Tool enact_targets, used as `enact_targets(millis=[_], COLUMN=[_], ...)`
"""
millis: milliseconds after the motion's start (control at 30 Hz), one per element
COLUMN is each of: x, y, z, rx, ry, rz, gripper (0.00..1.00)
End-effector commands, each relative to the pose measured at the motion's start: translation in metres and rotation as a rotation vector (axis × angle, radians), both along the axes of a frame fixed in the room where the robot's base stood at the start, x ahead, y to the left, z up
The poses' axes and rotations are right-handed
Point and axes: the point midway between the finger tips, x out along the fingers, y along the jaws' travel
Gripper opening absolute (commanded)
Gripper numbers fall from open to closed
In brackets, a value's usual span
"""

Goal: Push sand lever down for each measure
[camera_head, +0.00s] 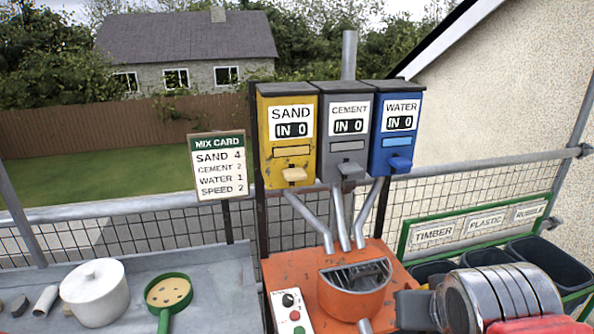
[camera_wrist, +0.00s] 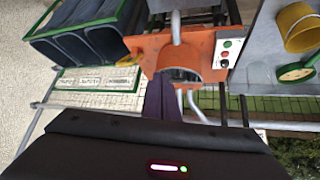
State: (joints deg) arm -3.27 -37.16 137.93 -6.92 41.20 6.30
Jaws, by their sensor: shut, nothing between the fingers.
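The yellow sand dispenser (camera_head: 289,120) stands leftmost of three, its counter reading "IN 0". Its pale yellow lever (camera_head: 294,175) sticks out at the bottom front. The grey cement dispenser (camera_head: 347,110) and blue water dispenser (camera_head: 396,110) also read "IN 0". The mix card (camera_head: 219,165) lists sand 4, cement 2, water 1, speed 2. My gripper (camera_wrist: 160,95) shows in the wrist view as dark fingers, shut and empty, in front of the orange mixer (camera_wrist: 200,50). My arm fills the lower right of the head view; I cannot see the fingertips touching any lever.
Metal chutes run from the dispensers to the orange mixer (camera_head: 325,255), which has a button panel (camera_head: 291,312). A grey bench (camera_head: 215,290) at left holds a white pot (camera_head: 95,292) and a green sieve (camera_head: 168,291). Labelled bins (camera_head: 549,262) stand at right, behind my arm.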

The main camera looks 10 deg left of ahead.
Motion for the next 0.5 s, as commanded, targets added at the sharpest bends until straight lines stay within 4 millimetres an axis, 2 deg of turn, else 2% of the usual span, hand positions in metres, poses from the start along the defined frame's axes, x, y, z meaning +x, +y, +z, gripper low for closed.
enact_targets(millis=[100,267,400,500], x=[0.051,0.115,0.16,0.181], y=[0.018,0.06,0.114,0.153], z=[0.033,0.083,0.124,0.147], rx=[-0.013,0.003,0.052,0.097], ry=[-0.131,-0.319,-0.47,-0.554], rz=[0.03,0.1,0.196,0.269], gripper=[0.0,0.0,0.0,0.0])
